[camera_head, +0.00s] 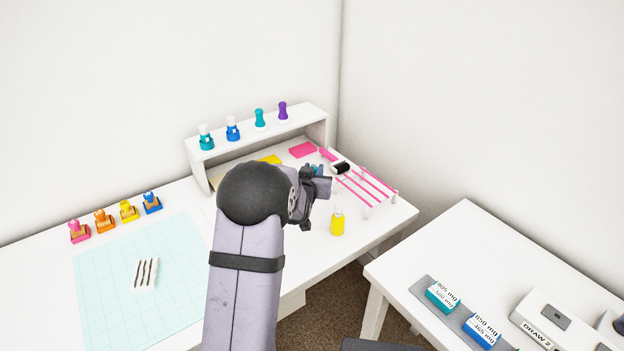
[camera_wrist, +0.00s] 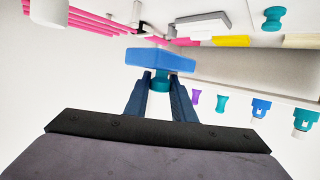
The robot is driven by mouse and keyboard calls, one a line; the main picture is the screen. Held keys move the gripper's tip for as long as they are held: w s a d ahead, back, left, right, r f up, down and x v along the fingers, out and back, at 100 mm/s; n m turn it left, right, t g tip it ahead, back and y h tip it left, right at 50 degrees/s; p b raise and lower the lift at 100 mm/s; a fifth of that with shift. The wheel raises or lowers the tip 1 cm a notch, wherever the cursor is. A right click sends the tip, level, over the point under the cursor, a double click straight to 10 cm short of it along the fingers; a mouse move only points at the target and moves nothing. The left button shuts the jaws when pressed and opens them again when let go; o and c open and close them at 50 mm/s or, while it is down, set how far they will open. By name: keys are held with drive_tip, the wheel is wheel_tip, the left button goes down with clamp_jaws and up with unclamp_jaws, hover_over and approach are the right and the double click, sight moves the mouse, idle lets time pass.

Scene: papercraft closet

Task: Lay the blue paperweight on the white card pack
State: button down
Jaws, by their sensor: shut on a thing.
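The blue paperweight (camera_wrist: 160,62), a blue block with a teal knob, is in my gripper (camera_wrist: 160,82) in the wrist view. The fingers are shut on its knob, and the block shows clear beyond the fingertips. In the head view my gripper (camera_head: 322,182) is over the right part of the white desk, and only a bit of blue shows there. A flat white block (camera_wrist: 200,25), which looks like the white card pack, shows beyond the paperweight in the wrist view. I cannot make it out in the head view, where my arm covers part of the desk.
A pink pack (camera_head: 303,150) and a yellow pack (camera_head: 270,159) lie near the white shelf (camera_head: 262,131). A black spool (camera_head: 340,168), pink rods (camera_head: 365,184) and a yellow bottle (camera_head: 337,223) stand close to my gripper. A striped white item (camera_head: 145,274) lies on the mat (camera_head: 110,310).

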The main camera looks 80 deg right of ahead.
drive_tip(key=w+a+f+n+t+y, duration=0.1)
drive_tip(key=w+a+n+t, duration=0.2)
drive_tip(key=w, duration=0.9)
drive_tip(key=w+a+n+t, duration=0.15)
drive_tip(key=w+a, duration=0.25)
drive_tip(key=w, duration=0.7)
drive_tip(key=w+a+f+n+t+y, duration=0.1)
drive_tip(key=w+a+n+t, duration=0.2)
drive_tip(key=w, duration=0.9)
drive_tip(key=w+a+r+n+t+y, duration=0.1)
drive_tip(key=w+a+r, duration=0.1)
drive_tip(key=w+a, duration=1.15)
drive_tip(key=w+a+r+t+y, duration=0.1)
drive_tip(key=w+a+r+t, duration=0.15)
drive_tip(key=w+a, duration=1.1)
drive_tip(key=s+d+m+g+h, duration=0.2)
drive_tip(key=s+m+g, duration=0.5)
drive_tip(key=s, duration=0.5)
drive_tip(key=s+d+m+g+h, duration=0.1)
drive_tip(key=s+d+m+g, duration=0.1)
drive_tip(key=s+m+g, duration=0.65)
drive_tip(key=shift+s+a+f+n+g, duration=0.1)
drive_tip(key=shift+s+f+n, duration=0.45)
drive_tip(key=shift+f, duration=1.15)
drive_tip(key=shift+s+a+f+n+g, duration=0.15)
drive_tip(key=shift+s+f+n, duration=0.35)
drive_tip(key=shift+f, duration=1.25)
drive_tip(key=shift+s+d+f+n+g, duration=0.1)
drive_tip(key=shift+s+f+n, duration=0.45)
drive_tip(key=shift+f, duration=1.15)
